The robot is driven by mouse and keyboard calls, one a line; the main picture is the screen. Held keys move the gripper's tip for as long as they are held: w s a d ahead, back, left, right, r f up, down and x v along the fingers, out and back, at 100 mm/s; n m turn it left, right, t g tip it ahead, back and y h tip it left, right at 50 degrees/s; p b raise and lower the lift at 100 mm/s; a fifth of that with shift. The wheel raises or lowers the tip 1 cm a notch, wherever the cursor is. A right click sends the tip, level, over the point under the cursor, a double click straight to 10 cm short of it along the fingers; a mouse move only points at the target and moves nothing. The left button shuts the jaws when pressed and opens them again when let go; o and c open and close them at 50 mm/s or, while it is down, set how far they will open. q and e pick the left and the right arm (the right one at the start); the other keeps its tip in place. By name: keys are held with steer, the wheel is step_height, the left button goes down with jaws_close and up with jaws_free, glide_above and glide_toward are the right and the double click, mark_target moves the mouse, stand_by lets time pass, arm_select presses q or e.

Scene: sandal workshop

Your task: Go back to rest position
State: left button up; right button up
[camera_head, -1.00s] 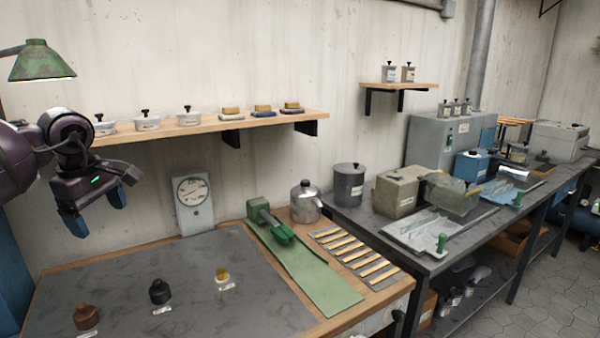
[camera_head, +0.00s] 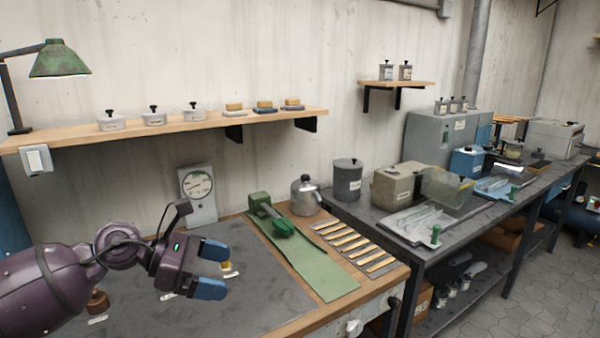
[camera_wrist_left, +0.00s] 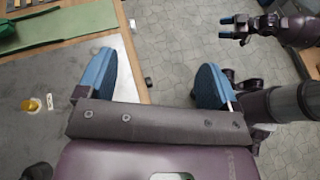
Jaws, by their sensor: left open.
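My left gripper (camera_head: 218,270) is low over the front of the grey work mat (camera_head: 262,285), its blue fingers apart and pointing right. In the left wrist view both fingers (camera_wrist_left: 153,75) are spread with nothing between them; bare floor and the table edge show beyond. My right gripper (camera_wrist_left: 235,27) shows small at the top right of the left wrist view, out over the floor; its jaw opening is too small to judge. It does not show in the head view.
A brown knobbed item (camera_head: 98,301) and a small amber one (camera_wrist_left: 30,105) stand on the mat near my left arm. A shelf (camera_head: 215,122) hangs above.

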arm_select(q)
steer(key=s+a+f+m+t+y, duration=0.5)
steer(key=a+f+m+t+y, duration=0.15)
steer(key=m, duration=0.85)
steer(key=s+a+f+m+t+y, duration=0.55)
steer(key=m+y, duration=0.25)
steer(key=m, duration=0.6)
steer(key=s+f+n+g, duration=0.5)
steer(key=s+f, duration=0.1)
steer(key=s, duration=0.4)
steer(key=s+f+n+g, duration=0.4)
steer(key=s+f+g, duration=0.15)
steer(key=s, duration=0.35)
steer(key=w+f+t+b, duration=0.3)
steer(key=f+b, duration=0.1)
steer(key=f, duration=0.5)
steer(key=w+f+t+h+b, duration=0.1)
steer(key=w+f+t+b, duration=0.2)
steer(key=f, duration=0.6)
steer(key=shift+a+f+m+t+b, duration=0.2)
steer(key=shift+f+m+t+b, duration=0.2)
steer(key=shift+b, duration=0.35)
arm_select(e)
step_height(320, 180, down, 8)
steer(key=shift+s+f+g, duration=0.2)
steer(key=shift+s+g, duration=0.05)
steer(key=shift+g, duration=0.05)
